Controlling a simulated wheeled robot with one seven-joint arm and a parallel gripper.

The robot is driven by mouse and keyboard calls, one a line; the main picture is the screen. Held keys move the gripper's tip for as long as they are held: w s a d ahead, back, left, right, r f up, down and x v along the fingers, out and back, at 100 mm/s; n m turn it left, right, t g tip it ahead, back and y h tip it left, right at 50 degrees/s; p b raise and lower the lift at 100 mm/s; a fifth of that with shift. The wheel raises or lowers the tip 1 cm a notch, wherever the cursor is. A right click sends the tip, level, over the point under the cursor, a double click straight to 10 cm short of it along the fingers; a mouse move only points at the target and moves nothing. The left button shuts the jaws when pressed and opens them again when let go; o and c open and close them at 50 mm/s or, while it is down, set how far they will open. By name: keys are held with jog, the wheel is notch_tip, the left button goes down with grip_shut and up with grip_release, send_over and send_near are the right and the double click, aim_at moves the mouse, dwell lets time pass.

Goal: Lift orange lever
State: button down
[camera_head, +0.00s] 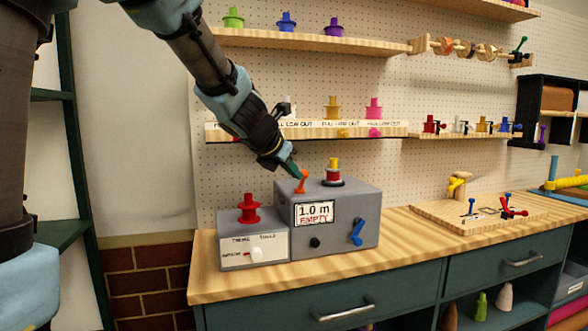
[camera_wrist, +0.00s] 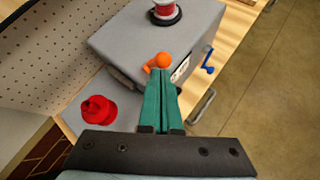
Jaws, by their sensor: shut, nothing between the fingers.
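In the wrist view my gripper (camera_wrist: 161,76) partly covers the lever's stem. The grey machine (camera_head: 345,196) carries a label reading "1.0 m EMPTY".
A red spool (camera_head: 249,209) sits on a lower grey box at the left. A blue crank (camera_head: 357,232) is on the machine front. A shelf (camera_head: 300,132) with spools hangs behind.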

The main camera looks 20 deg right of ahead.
jog(key=shift+w+r+g+p, duration=0.35)
jog(key=shift+g+p, duration=0.05)
jog(key=shift+p, duration=0.85)
jog(key=shift+w+r+p, duration=0.1)
jog(key=shift+w+p, duration=0.05)
jog(key=shift+p, duration=0.25)
jog(key=shift+w+d+r+p, duration=0.2)
jog(key=shift+w+p, duration=0.5)
jog(key=shift+w, duration=0.35)
jog(key=shift+w+d+r+p, duration=0.1)
jog(key=shift+w+r+p, duration=0.15)
jog(key=shift+w+p, duration=0.65)
jog(key=shift+w+d+r+p, duration=0.2)
jog(key=shift+w+p, duration=0.35)
jog(key=shift+w, duration=0.6)
jog(key=shift+a, duration=0.1)
jog(key=shift+r, duration=0.1)
jog(key=shift+r+p, duration=0.75)
jog(key=shift+p, duration=0.05)
